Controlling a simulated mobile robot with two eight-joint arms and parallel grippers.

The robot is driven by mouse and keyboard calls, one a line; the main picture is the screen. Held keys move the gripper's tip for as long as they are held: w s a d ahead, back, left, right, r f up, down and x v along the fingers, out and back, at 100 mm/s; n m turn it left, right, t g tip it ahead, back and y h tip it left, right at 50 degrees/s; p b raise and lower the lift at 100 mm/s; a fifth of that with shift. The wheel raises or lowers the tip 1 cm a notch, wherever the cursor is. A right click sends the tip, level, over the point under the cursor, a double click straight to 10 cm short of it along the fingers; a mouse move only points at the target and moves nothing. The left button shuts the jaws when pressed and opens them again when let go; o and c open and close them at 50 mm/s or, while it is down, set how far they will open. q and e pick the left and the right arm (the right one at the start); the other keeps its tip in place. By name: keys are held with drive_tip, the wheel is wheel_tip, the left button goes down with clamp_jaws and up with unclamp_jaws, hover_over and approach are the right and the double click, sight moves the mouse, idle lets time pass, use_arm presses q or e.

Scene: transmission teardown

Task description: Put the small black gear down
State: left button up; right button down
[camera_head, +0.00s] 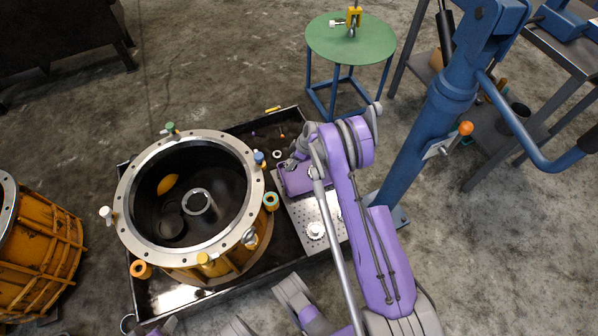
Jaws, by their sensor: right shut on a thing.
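My right gripper (289,163) is at the end of the purple arm, low over the upper left part of the perforated metal plate (300,213), just right of the big round housing. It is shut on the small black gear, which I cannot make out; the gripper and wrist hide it. Whether the gear touches the plate I cannot tell. A small light gear-like part (315,230) lies on the plate below my right wrist. My left gripper is not clearly in view.
The open housing (187,198), with a pale flange ring and coloured fittings, stands in a black tray (292,112). A blue hoist column (425,135) rises right of my right arm. A green round stool (350,45) stands behind. An orange drum-like part (40,245) is far left.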

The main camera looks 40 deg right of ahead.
drive_tip(key=b, duration=0.2)
approach(291, 179)
drive_tip(key=shift+w+a+f, duration=0.35)
drive_tip(key=shift+w+a, duration=0.1)
drive_tip(key=shift+w, duration=0.15)
drive_tip(key=shift+f+b, duration=0.45)
drive_tip(key=shift+f, duration=1.5)
drive_tip(key=shift+f, duration=0.2)
drive_tip(key=shift+c, duration=0.6)
unclamp_jaws()
drive_tip(key=shift+r, duration=0.15)
